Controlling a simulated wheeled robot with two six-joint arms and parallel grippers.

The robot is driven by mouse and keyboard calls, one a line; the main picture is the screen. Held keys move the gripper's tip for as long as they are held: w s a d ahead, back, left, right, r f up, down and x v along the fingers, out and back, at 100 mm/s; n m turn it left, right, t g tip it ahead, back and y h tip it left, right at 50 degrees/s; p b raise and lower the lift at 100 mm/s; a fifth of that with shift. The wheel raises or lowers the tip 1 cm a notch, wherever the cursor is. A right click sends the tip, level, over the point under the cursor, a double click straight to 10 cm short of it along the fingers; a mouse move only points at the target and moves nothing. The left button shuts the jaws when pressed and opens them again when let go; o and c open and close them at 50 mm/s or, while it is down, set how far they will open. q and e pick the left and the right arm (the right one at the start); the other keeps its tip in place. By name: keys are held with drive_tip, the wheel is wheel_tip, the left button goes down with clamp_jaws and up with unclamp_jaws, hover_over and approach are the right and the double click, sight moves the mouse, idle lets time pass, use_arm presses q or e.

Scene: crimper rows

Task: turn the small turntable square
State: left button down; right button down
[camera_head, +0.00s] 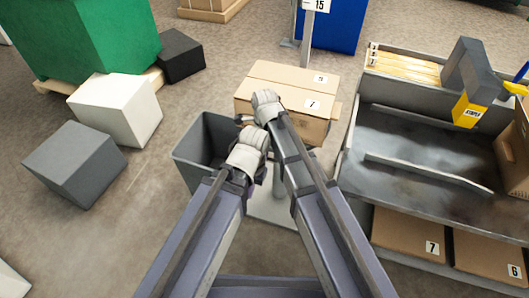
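I cannot make out the small turntable for certain. A pale flat base with a short post (282,186) shows partly behind my arms, and whatever sits on top of it is hidden. My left gripper (250,137) is in the middle of the view, above the right side of a dark grey bin. My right gripper (266,98) is just beyond it, in front of a cardboard box (292,72) with number labels. The wrists hide the fingers, so I cannot tell whether either gripper is open or shut, or whether it touches anything.
The open dark grey bin (188,157) stands left of my arms. A grey metal bench (420,140) with cartons below is close on the right. White (115,108) and grey (72,163) blocks lie left. The floor between the blocks and the bin is clear.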

idle(0.5)
drive_tip(key=c, duration=1.2)
unclamp_jaws()
drive_tip(key=shift+a, duration=0.1)
drive_tip(key=shift+o, duration=0.2)
drive_tip(key=shift+r, duration=0.1)
wheel_tip(320, 180, up, 8)
drive_tip(key=p, duration=0.8)
drive_tip(key=shift+f, duration=0.2)
